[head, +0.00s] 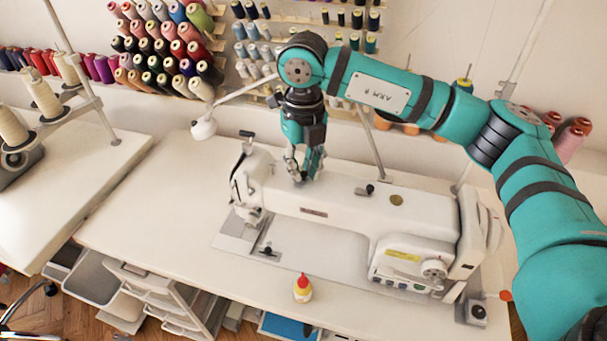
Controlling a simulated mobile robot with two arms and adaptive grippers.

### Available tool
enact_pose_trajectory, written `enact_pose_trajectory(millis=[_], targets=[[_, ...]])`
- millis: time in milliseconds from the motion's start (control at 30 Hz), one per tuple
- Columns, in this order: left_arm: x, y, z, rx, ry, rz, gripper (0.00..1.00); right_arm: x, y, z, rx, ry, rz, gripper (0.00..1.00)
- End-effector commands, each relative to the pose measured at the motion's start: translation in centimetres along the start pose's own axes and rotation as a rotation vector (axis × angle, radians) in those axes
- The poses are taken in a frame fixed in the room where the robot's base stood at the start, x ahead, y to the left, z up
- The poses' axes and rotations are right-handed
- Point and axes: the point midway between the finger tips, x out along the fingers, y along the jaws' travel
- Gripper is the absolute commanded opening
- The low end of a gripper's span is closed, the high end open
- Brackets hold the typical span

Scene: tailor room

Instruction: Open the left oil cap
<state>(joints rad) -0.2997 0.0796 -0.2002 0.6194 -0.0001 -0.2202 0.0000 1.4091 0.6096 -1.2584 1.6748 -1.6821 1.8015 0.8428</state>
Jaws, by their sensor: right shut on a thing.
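A white sewing machine (350,222) stands on the white table. My right gripper (303,178) points down at the top of the machine's arm, near its left end. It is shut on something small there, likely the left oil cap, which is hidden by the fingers. Farther right on the machine's top are a dark knob (365,190) and a flat brass-coloured disc (397,200). My left gripper is not in view.
A small bottle with a red tip (303,289) stands on the table (160,225) in front of the machine. A white lamp (204,128) is behind left. Thread spools (165,50) hang on the wall. A second table (75,175) is at left.

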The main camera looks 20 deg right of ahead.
Motion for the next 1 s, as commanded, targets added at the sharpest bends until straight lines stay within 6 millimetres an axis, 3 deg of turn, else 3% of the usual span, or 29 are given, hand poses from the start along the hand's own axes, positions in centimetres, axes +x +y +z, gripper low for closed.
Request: enact_pose_trajectory(millis=[400,967,1000], targets=[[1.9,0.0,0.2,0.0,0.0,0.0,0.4,-0.1,-0.1,0.1,-0.202,-0.004,-0.002,0.0],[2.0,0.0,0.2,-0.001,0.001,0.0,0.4,-0.3,-0.1,0.1,-0.234,-0.007,-0.002,0.0],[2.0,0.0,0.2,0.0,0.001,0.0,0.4,-0.3,-0.1,0.1,-0.234,-0.007,-0.002,0.16]])
